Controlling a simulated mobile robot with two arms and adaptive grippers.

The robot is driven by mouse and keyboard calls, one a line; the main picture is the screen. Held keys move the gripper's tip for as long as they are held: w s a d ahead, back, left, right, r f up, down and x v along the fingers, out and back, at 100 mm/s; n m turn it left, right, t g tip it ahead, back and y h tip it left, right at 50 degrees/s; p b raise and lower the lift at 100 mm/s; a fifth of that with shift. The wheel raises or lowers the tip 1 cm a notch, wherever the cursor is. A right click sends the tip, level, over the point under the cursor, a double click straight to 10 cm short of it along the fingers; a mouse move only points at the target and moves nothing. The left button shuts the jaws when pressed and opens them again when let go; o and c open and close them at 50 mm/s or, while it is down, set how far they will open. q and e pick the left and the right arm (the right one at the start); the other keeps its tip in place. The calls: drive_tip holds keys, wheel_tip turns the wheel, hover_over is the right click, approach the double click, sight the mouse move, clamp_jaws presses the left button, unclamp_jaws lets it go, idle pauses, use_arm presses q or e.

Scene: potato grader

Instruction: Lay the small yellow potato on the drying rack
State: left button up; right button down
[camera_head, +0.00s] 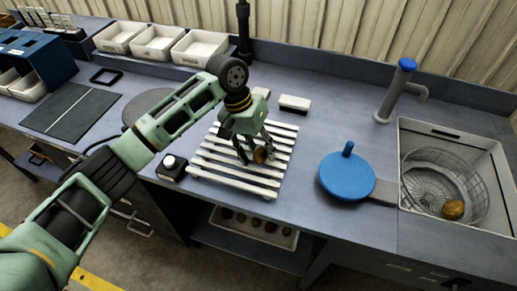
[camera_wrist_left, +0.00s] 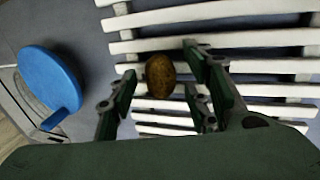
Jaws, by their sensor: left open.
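A small yellow-brown potato (camera_head: 260,155) lies on the white slats of the drying rack (camera_head: 232,181). In the left wrist view the potato (camera_wrist_left: 160,76) rests across the slats of the rack (camera_wrist_left: 210,14), between my left gripper's fingers. My left gripper (camera_head: 251,155) is open and low over the rack, with a finger on each side of the potato. In the left wrist view a gap shows between the potato and the fingers (camera_wrist_left: 160,100). My right gripper is not in view.
A blue round lid with a knob (camera_head: 346,178) lies right of the rack. A sink (camera_head: 440,220) at the right holds a wire basket with another potato (camera_head: 453,209). White bins (camera_head: 158,43) stand at the back left. A small black device (camera_head: 172,167) sits left of the rack.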

use_arm(q)
drive_tip(key=b+v, duration=0.2)
drive_tip(key=v, duration=1)
drive_tip(key=shift+r+b, duration=0.15)
drive_tip(key=shift+b, duration=0.15)
